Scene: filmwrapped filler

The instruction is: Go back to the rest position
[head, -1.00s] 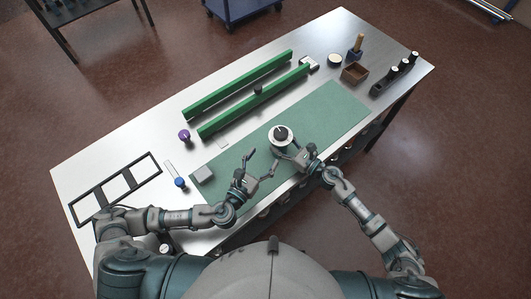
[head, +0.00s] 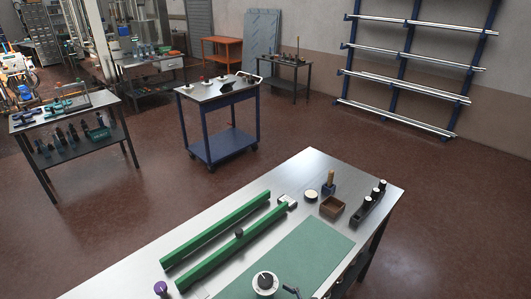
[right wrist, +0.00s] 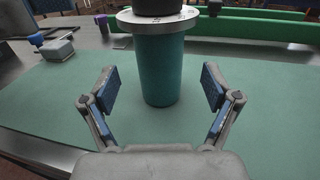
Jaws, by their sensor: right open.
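My right gripper (right wrist: 161,90) is open in the right wrist view, its two blue-padded fingers apart. A teal cylinder (right wrist: 160,70) with a pale round flange and dark top stands upright on the green mat (right wrist: 60,105), between and beyond the fingers. Clear gaps show on both sides, so the fingers do not grip it. In the head view the flange and black knob (head: 265,282) show at the bottom edge, with a small dark piece, probably my right gripper, beside them. My left gripper is in neither current view.
The metal bench (head: 318,165) holds two green rails (head: 215,228), a purple knob (head: 160,288), a brown box (head: 332,207) and a black holder (head: 370,203). A blue cart (head: 220,110) stands beyond. Open floor lies around the bench.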

